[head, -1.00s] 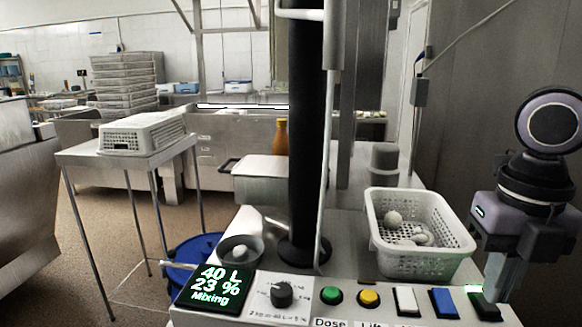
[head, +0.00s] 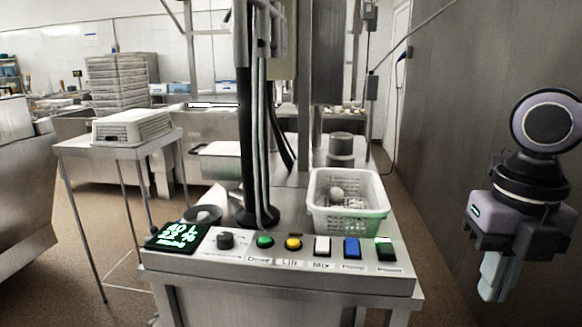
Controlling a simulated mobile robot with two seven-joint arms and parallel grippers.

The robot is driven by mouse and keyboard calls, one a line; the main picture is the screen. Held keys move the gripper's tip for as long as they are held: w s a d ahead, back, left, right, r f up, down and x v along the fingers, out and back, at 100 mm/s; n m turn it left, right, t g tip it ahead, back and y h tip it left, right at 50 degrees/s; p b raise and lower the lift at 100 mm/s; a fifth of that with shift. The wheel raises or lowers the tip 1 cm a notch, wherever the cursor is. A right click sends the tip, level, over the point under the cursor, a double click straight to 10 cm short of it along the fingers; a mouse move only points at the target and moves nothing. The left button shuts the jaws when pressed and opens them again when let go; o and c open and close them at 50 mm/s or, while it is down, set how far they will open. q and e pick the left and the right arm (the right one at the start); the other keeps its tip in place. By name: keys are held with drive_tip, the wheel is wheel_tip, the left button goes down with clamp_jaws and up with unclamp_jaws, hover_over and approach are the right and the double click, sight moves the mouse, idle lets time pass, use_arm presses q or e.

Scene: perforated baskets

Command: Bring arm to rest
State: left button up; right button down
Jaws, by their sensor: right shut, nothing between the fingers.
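My right gripper (head: 493,277) is at the right of the head view, pointing down, with its fingers shut and nothing between them. It hangs in free space to the right of the control panel, apart from the panel and its buttons. The purple and black arm links above it are mine. My left gripper is not in view.
A steel machine table (head: 285,285) carries a lit display (head: 178,236), a knob, several coloured buttons and a white perforated basket (head: 347,222) with pale round items. An upturned white basket (head: 131,128) lies on a steel side table (head: 75,150). Floor is clear at right.

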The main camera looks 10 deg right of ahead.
drive_tip(key=w+d+f+m+t+y+p, duration=0.1)
drive_tip(key=w+d+f+m+t+y, duration=0.2)
drive_tip(key=f+m+t, duration=0.55)
drive_tip(key=w+f+m+t+y, duration=0.3)
drive_tip(key=f+m+t+y, duration=0.25)
drive_tip(key=f+m, duration=0.45)
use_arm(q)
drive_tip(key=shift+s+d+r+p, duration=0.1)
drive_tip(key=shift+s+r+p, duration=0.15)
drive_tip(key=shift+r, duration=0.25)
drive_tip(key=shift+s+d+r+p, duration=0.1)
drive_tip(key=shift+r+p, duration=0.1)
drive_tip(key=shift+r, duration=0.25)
use_arm(e)
drive_tip(key=s+a+f+m+g+h, duration=0.1)
drive_tip(key=s+a+f+m+h, duration=0.2)
drive_tip(key=f, duration=0.7)
drive_tip(key=s+a+f+m+g+h, duration=0.2)
drive_tip(key=s+a+f+m+h, duration=0.1)
drive_tip(key=s+a+f+m, duration=0.5)
wheel_tip(320, 180, down, 3)
drive_tip(key=shift+s+a+r+g, duration=0.15)
drive_tip(key=shift+s+a+g, duration=0.15)
drive_tip(key=shift+s+a, duration=0.15)
drive_tip(key=shift+w+a+m, duration=0.1)
drive_tip(key=shift+m, duration=0.15)
